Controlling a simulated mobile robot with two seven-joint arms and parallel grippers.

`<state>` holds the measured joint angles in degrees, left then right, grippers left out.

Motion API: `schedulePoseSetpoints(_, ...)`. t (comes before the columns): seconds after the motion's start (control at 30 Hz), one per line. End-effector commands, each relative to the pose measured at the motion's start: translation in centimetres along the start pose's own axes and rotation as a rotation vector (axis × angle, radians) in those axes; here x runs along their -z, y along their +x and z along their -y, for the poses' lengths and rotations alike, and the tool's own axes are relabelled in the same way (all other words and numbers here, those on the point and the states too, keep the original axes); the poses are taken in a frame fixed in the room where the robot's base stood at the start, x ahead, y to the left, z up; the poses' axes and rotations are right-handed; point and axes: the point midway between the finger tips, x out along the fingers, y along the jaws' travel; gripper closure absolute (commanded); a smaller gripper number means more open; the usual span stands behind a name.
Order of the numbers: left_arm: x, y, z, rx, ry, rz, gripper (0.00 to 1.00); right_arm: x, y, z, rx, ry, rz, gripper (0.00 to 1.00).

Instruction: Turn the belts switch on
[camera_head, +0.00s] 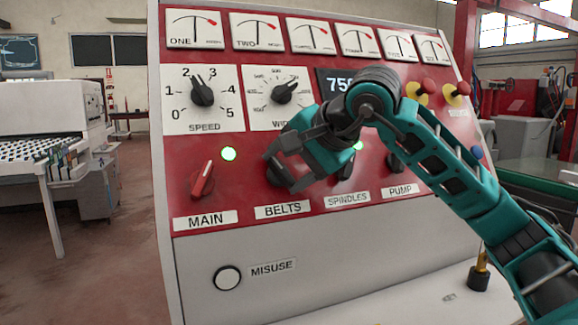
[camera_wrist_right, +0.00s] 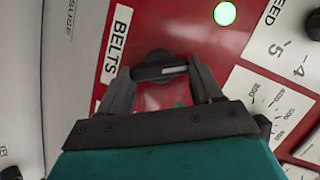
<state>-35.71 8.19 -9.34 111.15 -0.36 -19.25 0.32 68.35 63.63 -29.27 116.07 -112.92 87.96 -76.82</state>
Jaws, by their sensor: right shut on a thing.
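The belts switch is a black knob (camera_wrist_right: 150,60) on the red panel above the BELTS label (camera_head: 282,210). My right gripper (camera_head: 280,174) is at this knob, in front of the panel. In the right wrist view its two fingers (camera_wrist_right: 160,76) are on either side of the knob and shut on it. A pale mark on the knob's bar points toward the right in that view. In the head view the gripper covers most of the knob. Any lamp of the belts switch is hidden. My left gripper is not in view.
The red MAIN switch (camera_head: 203,181) is left of the gripper, with a lit green lamp (camera_head: 229,153). Another green lamp (camera_head: 358,146) shows near the SPINDLES switch (camera_head: 345,169). The speed dial (camera_head: 202,94) and gauges are above. A white button (camera_head: 228,278) is below.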

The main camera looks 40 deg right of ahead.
Motion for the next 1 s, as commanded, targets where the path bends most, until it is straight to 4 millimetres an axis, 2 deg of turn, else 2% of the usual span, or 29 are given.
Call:
schedulePoseSetpoints(0.37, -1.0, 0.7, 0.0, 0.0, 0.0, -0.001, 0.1, -0.1, 0.1, -0.3, 0.033, 0.095, -0.001, 0.66)
schedulePoseSetpoints(1.0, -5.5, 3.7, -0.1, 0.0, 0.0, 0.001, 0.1, -0.3, 0.3, -1.0, 0.22, 0.629, 0.0, 0.66)
